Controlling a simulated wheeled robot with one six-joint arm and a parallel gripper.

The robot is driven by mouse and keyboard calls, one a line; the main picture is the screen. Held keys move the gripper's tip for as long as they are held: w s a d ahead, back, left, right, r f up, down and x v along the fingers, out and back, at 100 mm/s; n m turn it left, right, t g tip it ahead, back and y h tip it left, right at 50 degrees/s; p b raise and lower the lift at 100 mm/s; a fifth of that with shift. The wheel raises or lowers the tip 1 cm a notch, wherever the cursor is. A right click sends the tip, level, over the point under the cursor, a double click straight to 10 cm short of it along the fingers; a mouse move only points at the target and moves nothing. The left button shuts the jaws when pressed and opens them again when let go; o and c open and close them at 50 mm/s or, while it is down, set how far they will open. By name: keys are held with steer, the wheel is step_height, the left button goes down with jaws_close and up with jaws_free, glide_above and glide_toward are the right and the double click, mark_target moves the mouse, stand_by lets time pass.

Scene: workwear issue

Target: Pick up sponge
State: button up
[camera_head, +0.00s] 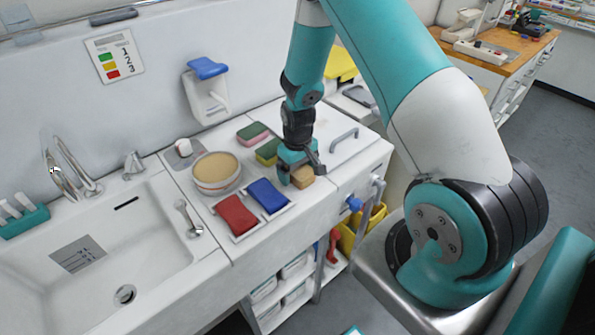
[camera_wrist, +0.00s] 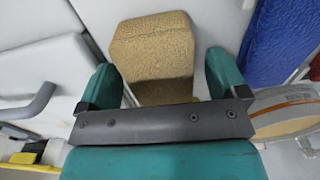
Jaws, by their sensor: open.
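A tan, block-shaped sponge (camera_head: 302,177) lies on the white counter near its front edge. My gripper (camera_head: 292,170) is low over the counter, right at this sponge, and partly covers it. In the wrist view the tan sponge (camera_wrist: 153,50) lies between the two teal fingers of my open gripper (camera_wrist: 162,78), with a gap visible on the right side. Its near end is hidden behind the dark gripper bar. Two more sponges lie behind: a pink and green one (camera_head: 253,134) and a yellow and green one (camera_head: 267,151), the latter partly hidden by my gripper.
A blue cloth (camera_head: 268,195) and a red cloth (camera_head: 236,216) lie to the left, beside a bowl with tan contents (camera_head: 216,170). The sink (camera_head: 130,255) is farther left. A grey handle (camera_head: 344,135) stands on the counter to the right.

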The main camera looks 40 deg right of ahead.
steer(key=c, duration=1.1)
steer(key=shift+o, duration=0.2)
step_height(320, 180, up, 20)
steer(key=b, duration=0.3)
steer(key=shift+b, duration=0.35)
